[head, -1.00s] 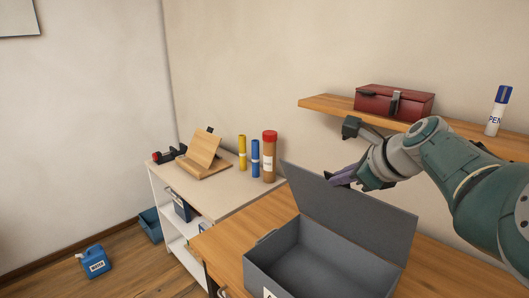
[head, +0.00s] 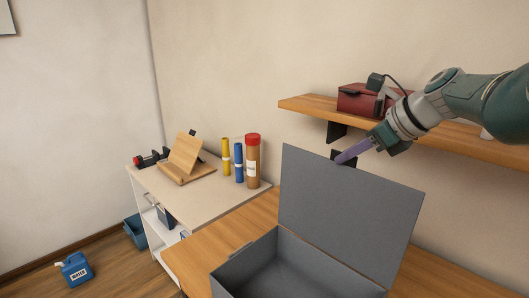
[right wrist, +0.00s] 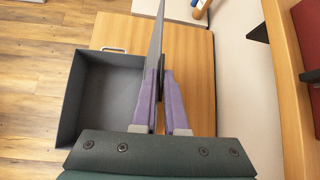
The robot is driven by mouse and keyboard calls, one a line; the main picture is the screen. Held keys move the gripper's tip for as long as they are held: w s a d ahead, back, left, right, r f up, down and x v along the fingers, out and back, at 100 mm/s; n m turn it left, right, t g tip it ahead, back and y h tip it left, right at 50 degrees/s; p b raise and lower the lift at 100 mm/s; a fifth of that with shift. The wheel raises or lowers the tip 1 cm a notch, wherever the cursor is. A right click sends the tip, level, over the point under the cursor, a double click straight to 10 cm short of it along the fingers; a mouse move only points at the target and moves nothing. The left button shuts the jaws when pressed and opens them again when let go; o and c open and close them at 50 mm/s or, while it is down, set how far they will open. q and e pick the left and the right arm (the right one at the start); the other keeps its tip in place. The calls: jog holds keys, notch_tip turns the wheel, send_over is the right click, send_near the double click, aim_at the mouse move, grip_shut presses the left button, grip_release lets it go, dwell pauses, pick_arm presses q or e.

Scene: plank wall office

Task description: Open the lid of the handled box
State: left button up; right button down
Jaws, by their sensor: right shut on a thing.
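The grey handled box (head: 270,268) stands on the wooden top at the bottom of the head view. Its grey lid (head: 345,215) is raised, standing nearly upright, and the box's empty inside shows. In the right wrist view the open box (right wrist: 100,100) lies left of the lid, which is seen almost edge-on (right wrist: 156,45). My right gripper (head: 347,156) is at the lid's upper edge, on its outer side. Its purple fingers (right wrist: 161,82) are closed about a small dark handle on the lid, partly hidden by them. My left gripper is not in view.
A wall shelf (head: 310,104) with a red case (head: 356,98) is close behind my right arm. A white-topped cabinet (head: 205,200) at left holds a wooden stand (head: 185,157) and several tubes. A blue jug (head: 76,269) is on the floor.

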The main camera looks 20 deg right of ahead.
jog(key=shift+f, duration=0.15)
jog(key=c, duration=1.2)
grip_release()
jog(key=shift+a, duration=0.1)
jog(key=shift+o, duration=0.9)
jog(key=shift+s+r+p, duration=0.1)
jog(key=shift+r+p, duration=0.15)
jog(key=shift+p, duration=0.05)
jog(key=p+v, duration=0.3)
jog(key=shift+r, duration=0.1)
jog(key=p+v, duration=0.1)
jog(key=v, duration=0.5)
jog(key=shift+s, duration=0.25)
